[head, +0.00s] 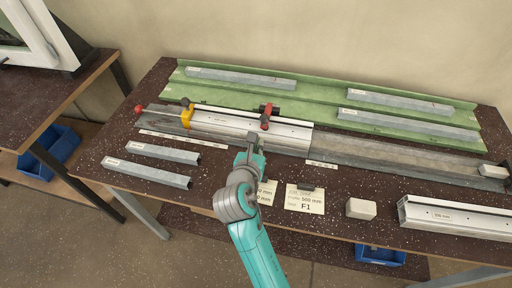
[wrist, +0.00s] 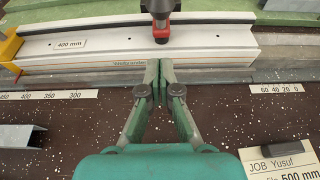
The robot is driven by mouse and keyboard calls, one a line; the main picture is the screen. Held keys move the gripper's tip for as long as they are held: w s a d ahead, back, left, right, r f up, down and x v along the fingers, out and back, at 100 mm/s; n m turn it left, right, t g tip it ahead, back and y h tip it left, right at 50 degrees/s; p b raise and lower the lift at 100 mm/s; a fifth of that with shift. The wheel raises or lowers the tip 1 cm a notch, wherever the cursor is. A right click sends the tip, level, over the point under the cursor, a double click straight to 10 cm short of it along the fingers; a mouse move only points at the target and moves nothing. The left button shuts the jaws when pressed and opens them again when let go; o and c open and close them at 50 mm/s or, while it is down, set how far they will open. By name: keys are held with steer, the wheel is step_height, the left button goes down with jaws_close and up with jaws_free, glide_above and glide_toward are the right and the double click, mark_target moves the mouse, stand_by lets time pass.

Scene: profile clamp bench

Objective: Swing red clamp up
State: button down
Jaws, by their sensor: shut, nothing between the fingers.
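The red clamp (head: 268,111) stands at the back edge of the white profile (head: 225,122). It also shows at the top of the wrist view (wrist: 161,28), where its dark arm and red tip reach over the profile; its upper part is cut off there. The profile is labelled 400 mm in the wrist view (wrist: 110,45). My gripper (head: 255,140) is shut and empty. Its fingertips show in the wrist view (wrist: 159,72) at the profile's front side, short of the clamp. I cannot tell whether they touch the profile.
A yellow clamp (head: 187,116) sits at the profile's left part, with a red knob (head: 140,109) further left. A green tray (head: 320,102) with grey bars lies behind. Job cards (head: 304,199), a pale block (head: 361,209) and another profile (head: 455,217) lie in front and right.

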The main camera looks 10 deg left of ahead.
mark_target(261, 136)
steer(key=shift+x, duration=2.75)
steer(key=shift+a+r, duration=0.1)
steer(key=shift+r, duration=0.05)
